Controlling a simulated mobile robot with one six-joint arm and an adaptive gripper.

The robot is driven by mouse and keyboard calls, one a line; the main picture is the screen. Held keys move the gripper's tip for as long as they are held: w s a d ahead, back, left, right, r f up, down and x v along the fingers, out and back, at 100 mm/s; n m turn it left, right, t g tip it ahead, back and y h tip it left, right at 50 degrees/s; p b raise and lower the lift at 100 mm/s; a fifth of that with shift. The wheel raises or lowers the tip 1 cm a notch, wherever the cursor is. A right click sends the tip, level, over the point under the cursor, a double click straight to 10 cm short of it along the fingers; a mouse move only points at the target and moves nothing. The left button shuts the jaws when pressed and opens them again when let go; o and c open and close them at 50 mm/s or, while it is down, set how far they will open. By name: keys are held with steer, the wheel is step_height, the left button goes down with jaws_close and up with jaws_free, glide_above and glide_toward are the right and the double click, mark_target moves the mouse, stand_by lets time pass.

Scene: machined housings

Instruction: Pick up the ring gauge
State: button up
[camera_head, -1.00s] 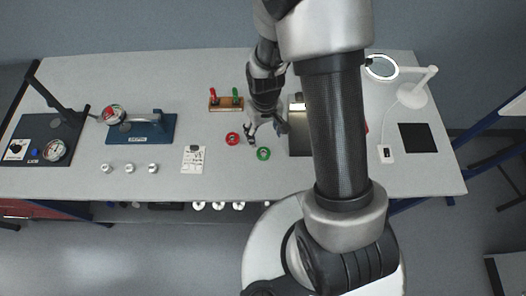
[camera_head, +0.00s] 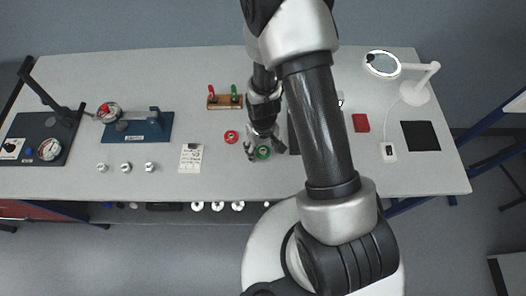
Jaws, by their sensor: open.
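Two ring-shaped pieces lie flat on the grey bench: a red ring (camera_head: 231,137) and a green ring (camera_head: 263,153). Which one the task calls the ring gauge, I cannot tell. My gripper (camera_head: 266,152) is open and points down over the green ring, with one finger to its left and one to its right. The gripper hides part of the green ring. Whether the fingers touch it or how high they are above the bench, I cannot tell. The red ring lies clear, left of the gripper.
A wooden holder (camera_head: 225,102) with red and green handled pieces stands behind the rings. A paper card (camera_head: 191,158) lies to the left. A blue fixture (camera_head: 144,128) and several small white parts are farther left. A dark plate beside the green ring is mostly hidden by my arm.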

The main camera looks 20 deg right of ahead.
steer(key=c, duration=1.3)
steer(key=shift+o, duration=0.2)
